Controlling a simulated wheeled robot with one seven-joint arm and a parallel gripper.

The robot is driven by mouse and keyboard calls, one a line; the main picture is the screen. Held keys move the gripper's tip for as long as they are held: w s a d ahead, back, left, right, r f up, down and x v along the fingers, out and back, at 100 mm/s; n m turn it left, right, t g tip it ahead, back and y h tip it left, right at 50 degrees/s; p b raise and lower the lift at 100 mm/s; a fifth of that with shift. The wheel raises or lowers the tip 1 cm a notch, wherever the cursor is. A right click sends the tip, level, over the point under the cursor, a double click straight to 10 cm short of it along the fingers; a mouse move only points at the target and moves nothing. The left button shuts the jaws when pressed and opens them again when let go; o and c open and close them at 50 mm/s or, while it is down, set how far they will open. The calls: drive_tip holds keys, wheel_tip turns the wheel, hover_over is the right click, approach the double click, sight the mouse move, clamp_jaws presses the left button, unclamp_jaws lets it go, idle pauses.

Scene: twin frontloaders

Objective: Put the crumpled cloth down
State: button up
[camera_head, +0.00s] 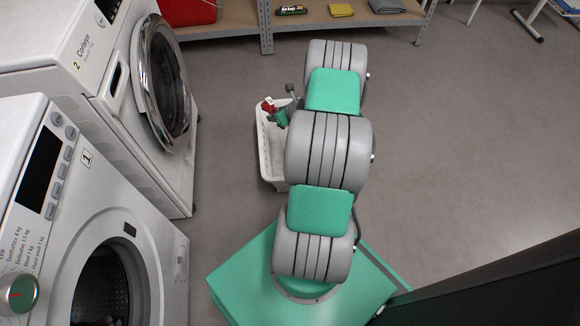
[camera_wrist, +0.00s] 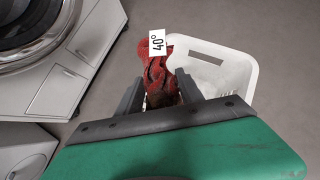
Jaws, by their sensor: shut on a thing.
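The crumpled cloth is dark red with a white "40°" tag. In the wrist view the cloth (camera_wrist: 156,72) is pinched between the two dark fingers of my gripper (camera_wrist: 160,88), with its upper part sticking out beyond them. In the head view the cloth (camera_head: 268,105) shows small beside my gripper (camera_head: 280,116), at the far end of a white basket (camera_head: 266,165). The basket (camera_wrist: 240,110) also shows in the wrist view, behind and to the right of the cloth. My arm hides part of the basket, and I cannot tell the cloth's height above it.
Two white front-loading washers stand at left: number 1 (camera_head: 90,205) nearer, number 2 (camera_head: 85,60) farther. Washer 2's round door (camera_head: 165,85) juts toward the floor. A wooden shelf (camera_head: 235,18) at the back holds several small items. The floor (camera_head: 450,130) at right is clear.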

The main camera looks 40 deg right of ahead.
drive_tip(key=shift+m+h, duration=0.3)
drive_tip(key=shift+m, duration=0.1)
drive_tip(key=s+d+f+b, duration=0.1)
drive_tip(key=f+b, duration=0.2)
drive_tip(key=f, duration=0.4)
drive_tip(key=s+d+f+b, duration=0.1)
drive_tip(key=f+b, duration=0.1)
drive_tip(key=f, duration=0.5)
drive_tip(key=s+d+f+b, duration=0.1)
drive_tip(key=f+b, duration=0.2)
drive_tip(key=f, duration=0.4)
drive_tip(key=shift+s+f+b, duration=0.3)
drive_tip(key=shift+s, duration=0.1)
drive_tip(key=shift+f, duration=0.45)
drive_tip(key=shift+f, duration=0.1)
drive_tip(key=o, duration=1.3)
